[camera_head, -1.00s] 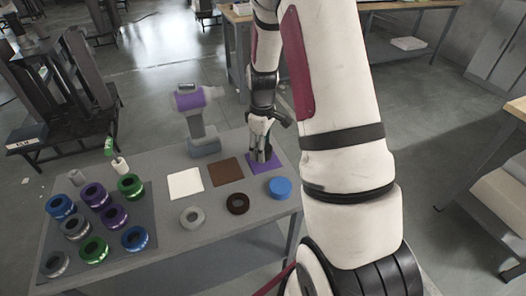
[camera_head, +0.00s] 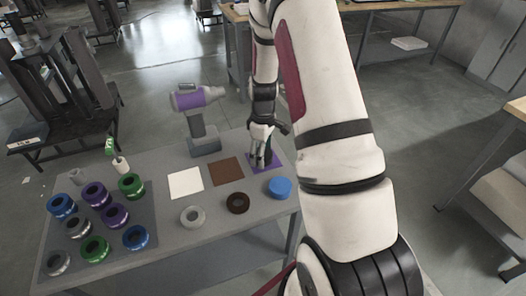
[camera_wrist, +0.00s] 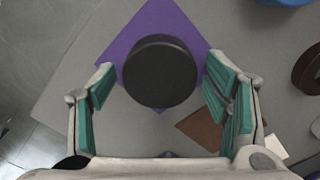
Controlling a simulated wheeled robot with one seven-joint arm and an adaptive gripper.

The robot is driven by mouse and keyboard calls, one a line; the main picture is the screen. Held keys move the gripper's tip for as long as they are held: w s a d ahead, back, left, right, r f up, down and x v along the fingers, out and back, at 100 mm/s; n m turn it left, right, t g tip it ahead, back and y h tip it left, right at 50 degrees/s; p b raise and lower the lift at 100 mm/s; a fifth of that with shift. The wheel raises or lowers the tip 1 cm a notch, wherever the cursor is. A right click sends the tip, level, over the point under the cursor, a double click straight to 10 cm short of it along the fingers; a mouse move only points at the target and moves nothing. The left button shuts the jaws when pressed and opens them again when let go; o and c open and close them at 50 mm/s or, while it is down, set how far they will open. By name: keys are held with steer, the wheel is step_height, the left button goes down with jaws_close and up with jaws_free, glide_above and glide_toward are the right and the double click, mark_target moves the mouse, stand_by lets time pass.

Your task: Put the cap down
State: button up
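A dark round cap (camera_wrist: 160,72) shows in the wrist view over the purple square (camera_wrist: 137,36), which lies on the grey table. The cap appears to rest flat on the square, with purple showing around it. My gripper (camera_wrist: 160,78) is open above it, with one green-padded finger on each side and a visible gap between each finger and the cap. In the head view my gripper (camera_head: 262,163) is low over the purple square (camera_head: 276,157), and the cap is largely hidden there.
Brown (camera_head: 226,171) and white (camera_head: 185,183) squares lie left of the purple one. Grey (camera_head: 193,216), dark brown (camera_head: 238,203) and blue (camera_head: 280,187) round pieces lie in front. Several coloured rings sit on a dark mat (camera_head: 150,208) at left. A purple-and-grey drill (camera_head: 204,140) stands behind.

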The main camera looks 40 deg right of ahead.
step_height(320, 180, up, 12)
steer(key=r, duration=0.1)
steer(key=s+a+r+m+t, duration=0.1)
steer(key=s+a+r, duration=0.2)
steer(key=a+r, duration=0.3)
steer(key=s+a+r+m+t, duration=0.1)
steer(key=s+a+r, duration=0.35)
steer(key=r, duration=0.25)
steer(key=s+a+r+m+t, duration=0.1)
steer(key=s+a+r+m, duration=0.1)
steer(key=s+a, duration=0.2)
steer(key=s+a+r+m+t, duration=0.1)
steer(key=s+a+r, duration=0.2)
steer(key=s, duration=0.8)
steer(key=shift+a+r+m+t, duration=0.3)
steer(key=shift+a+m+t, duration=0.1)
steer(key=shift+a, duration=0.7)
